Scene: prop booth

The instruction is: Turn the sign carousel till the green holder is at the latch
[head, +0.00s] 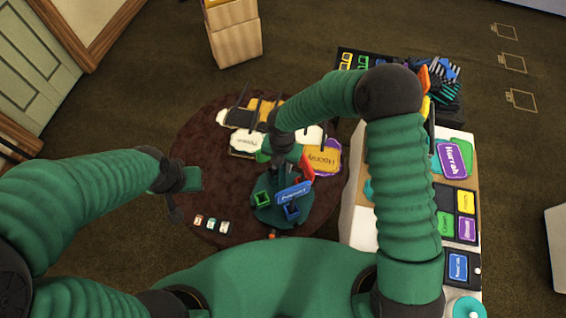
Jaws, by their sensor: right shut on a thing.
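The sign carousel (268,216) is a teal disc on the round brown table, with small coloured holders on it. The green holder (262,198) is at its left front. The blue holder (292,212) is at the front right, below a blue sign (294,193), and a red piece (306,168) stands behind. A small orange piece at the front edge (271,236) may be the latch. My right gripper (284,158) is shut on the carousel's upper part; its fingertips are partly hidden. My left gripper (174,206) is left of the carousel, away from it; its jaw gap is unclear.
A white counter (362,228) with signs and coloured cards stands right. A wooden box (235,42) stands behind. The table's left side is mostly clear.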

